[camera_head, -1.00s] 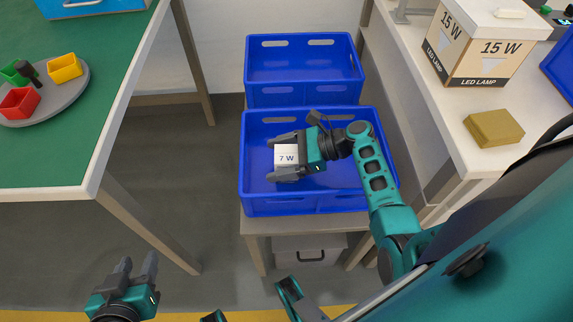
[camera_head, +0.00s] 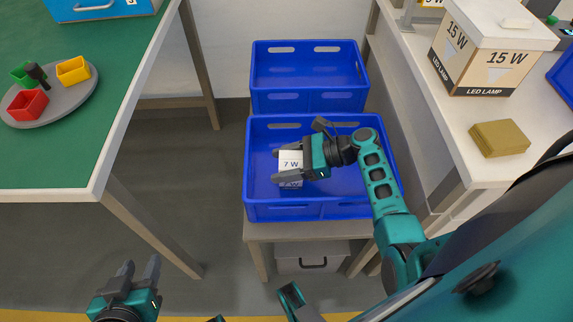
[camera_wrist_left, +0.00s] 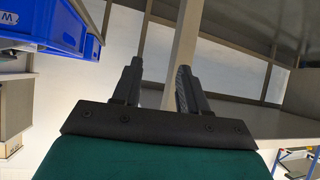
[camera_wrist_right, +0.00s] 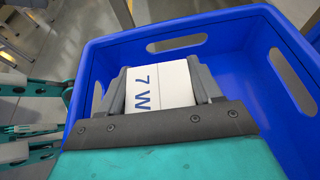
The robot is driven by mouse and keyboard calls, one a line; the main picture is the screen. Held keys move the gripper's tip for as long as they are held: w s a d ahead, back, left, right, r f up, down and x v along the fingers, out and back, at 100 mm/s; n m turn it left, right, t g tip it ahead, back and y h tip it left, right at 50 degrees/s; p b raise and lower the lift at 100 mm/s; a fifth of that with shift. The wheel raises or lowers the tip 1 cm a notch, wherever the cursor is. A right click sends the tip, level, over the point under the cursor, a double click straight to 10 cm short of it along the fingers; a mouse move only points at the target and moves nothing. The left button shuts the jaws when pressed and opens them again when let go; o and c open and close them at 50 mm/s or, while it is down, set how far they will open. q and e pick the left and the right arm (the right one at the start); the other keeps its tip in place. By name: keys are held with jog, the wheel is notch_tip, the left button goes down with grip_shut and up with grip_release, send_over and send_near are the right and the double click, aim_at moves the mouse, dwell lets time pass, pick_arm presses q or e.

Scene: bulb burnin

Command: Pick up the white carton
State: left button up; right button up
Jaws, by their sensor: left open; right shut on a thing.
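The white carton (camera_head: 290,160), marked "7 W", is between the fingers of my right gripper (camera_head: 288,164), inside the outline of the front blue crate (camera_head: 318,211). In the right wrist view the carton (camera_wrist_right: 158,84) sits between both fingers, and the right gripper (camera_wrist_right: 160,88) is shut on it. How far it is above the crate floor is hard to tell. My left gripper (camera_head: 139,272) is open and empty, low at the front left. The left wrist view shows the left gripper's fingers (camera_wrist_left: 158,85) apart with nothing between them.
A second blue crate (camera_head: 310,98) stands behind. At right, a white bench holds a 15 W lamp box (camera_head: 490,58) and a brown block (camera_head: 498,138). At left, a green table holds a grey tray (camera_head: 75,103) with coloured bins. Floor shows between the tables.

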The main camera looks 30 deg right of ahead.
notch_tip(320, 180, up, 11)
jog(key=p, duration=0.5)
jog(key=shift+f, duration=0.1)
pick_arm(q)
jog(key=shift+s+a+r+p, duration=0.15)
jog(key=shift+a+r+p, duration=0.3)
jog(key=shift+r, duration=0.35)
jog(key=shift+s+a+r+p, duration=0.2)
jog(key=shift+r+p, duration=0.3)
jog(key=shift+r, duration=0.35)
jog(key=shift+s+a+r+p, duration=0.15)
jog(key=shift+a+r+p, duration=0.3)
jog(key=shift+r, duration=0.35)
pick_arm(e)
notch_tip(320, 180, up, 9)
notch_tip(320, 180, up, 15)
jog(key=s+m+t+p, duration=0.1)
jog(key=p, duration=0.2)
pick_arm(q)
jog(key=b, duration=0.3)
jog(key=shift+w+d+r, duration=0.1)
jog(key=shift+d, duration=0.05)
pick_arm(e)
notch_tip(320, 180, down, 15)
jog(key=w+n, duration=0.1)
jog(key=shift+g, duration=0.4)
